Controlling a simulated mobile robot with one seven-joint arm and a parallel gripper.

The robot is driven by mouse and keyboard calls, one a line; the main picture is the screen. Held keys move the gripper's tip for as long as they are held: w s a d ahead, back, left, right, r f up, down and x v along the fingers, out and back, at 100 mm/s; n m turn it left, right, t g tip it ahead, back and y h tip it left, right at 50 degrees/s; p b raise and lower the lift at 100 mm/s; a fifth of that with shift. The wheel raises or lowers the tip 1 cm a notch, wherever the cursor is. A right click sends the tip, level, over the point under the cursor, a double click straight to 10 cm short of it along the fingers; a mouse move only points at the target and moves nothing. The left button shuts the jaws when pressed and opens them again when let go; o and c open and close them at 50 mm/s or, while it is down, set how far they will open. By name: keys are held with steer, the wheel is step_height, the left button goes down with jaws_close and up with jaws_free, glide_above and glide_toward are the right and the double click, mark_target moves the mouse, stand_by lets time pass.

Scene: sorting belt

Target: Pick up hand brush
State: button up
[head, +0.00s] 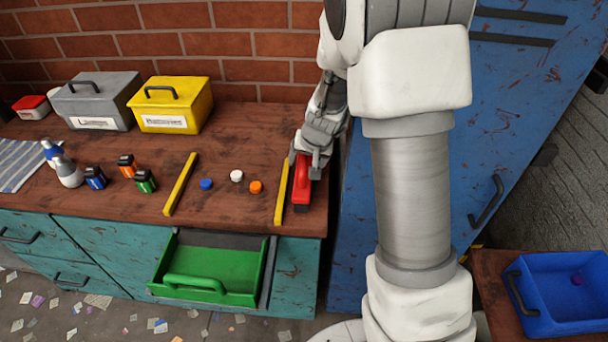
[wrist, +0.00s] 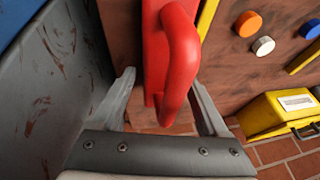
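The red hand brush (head: 301,190) lies at the right end of the brown worktop, just right of a yellow strip (head: 281,192). In the wrist view its arched red handle (wrist: 181,55) rises toward the camera between my fingers. My gripper (head: 315,160) is over the far part of the brush, pointing down. In the wrist view the fingers of my gripper (wrist: 163,80) stand apart on either side of the handle. A gap shows on the left; the right finger is close to the handle, and I cannot tell if it touches.
A blue cabinet (head: 445,130) stands close on the right of the worktop. Blue, white and orange caps (head: 256,187) lie to the left, with another yellow strip (head: 180,184) beyond. A green drawer (head: 212,268) juts out in front. Grey and yellow (head: 172,103) boxes stand behind.

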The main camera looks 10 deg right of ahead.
jaws_close()
steer(key=shift+r, duration=0.1)
